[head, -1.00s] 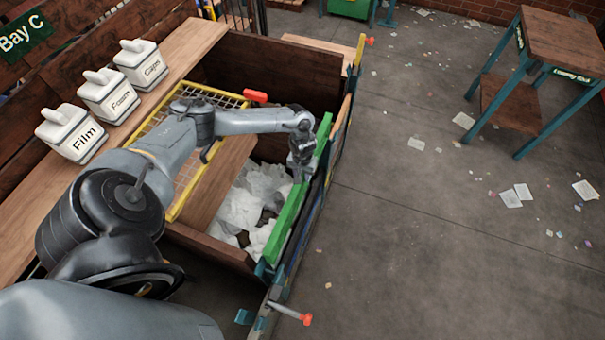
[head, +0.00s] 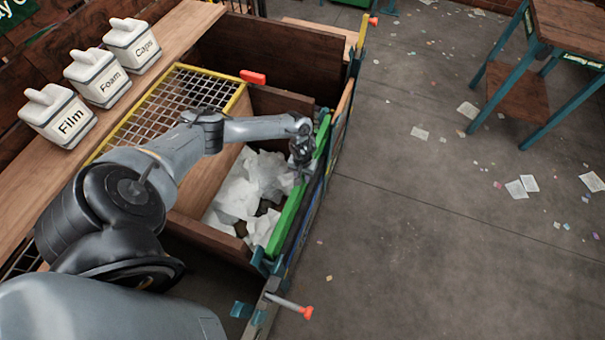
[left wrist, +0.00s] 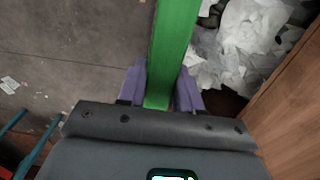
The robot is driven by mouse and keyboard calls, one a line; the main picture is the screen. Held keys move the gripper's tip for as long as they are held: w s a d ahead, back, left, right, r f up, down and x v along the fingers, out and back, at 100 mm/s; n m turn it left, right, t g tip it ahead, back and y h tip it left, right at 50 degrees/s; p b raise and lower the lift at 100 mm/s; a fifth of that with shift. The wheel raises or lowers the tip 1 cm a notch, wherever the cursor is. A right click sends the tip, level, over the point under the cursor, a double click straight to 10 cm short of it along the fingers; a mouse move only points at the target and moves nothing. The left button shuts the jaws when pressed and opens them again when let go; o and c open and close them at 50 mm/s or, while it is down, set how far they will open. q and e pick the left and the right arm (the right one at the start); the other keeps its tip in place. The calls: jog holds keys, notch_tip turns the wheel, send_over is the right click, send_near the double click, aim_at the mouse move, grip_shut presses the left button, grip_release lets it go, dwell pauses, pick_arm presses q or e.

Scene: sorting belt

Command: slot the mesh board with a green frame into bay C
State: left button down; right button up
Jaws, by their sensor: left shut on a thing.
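The green-framed board (head: 293,212) stands on edge along the right side of a wooden bin. Mainly its long green top bar shows; its mesh is not visible from above. My left gripper (head: 300,172) is shut on this bar, near its middle. In the left wrist view the green bar (left wrist: 172,50) runs between the two purple fingers of the left gripper (left wrist: 160,92). A green sign (head: 14,10) for Bay C is at the upper left, partly cut off. My right gripper is not in view.
White crumpled film (head: 245,190) fills the bin. Tubs labelled Film (head: 57,113), Foam (head: 97,78) and Caps (head: 132,45) stand on a plank.

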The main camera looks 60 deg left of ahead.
pick_arm(q)
notch_tip(320, 180, down, 17)
jog(key=b, duration=1.1)
jog(key=shift+b, duration=0.4)
jog(key=shift+f, duration=0.2)
jog(key=shift+f+b, duration=0.55)
jog(key=c, duration=0.7)
grip_release()
jog(key=shift+r, duration=0.1)
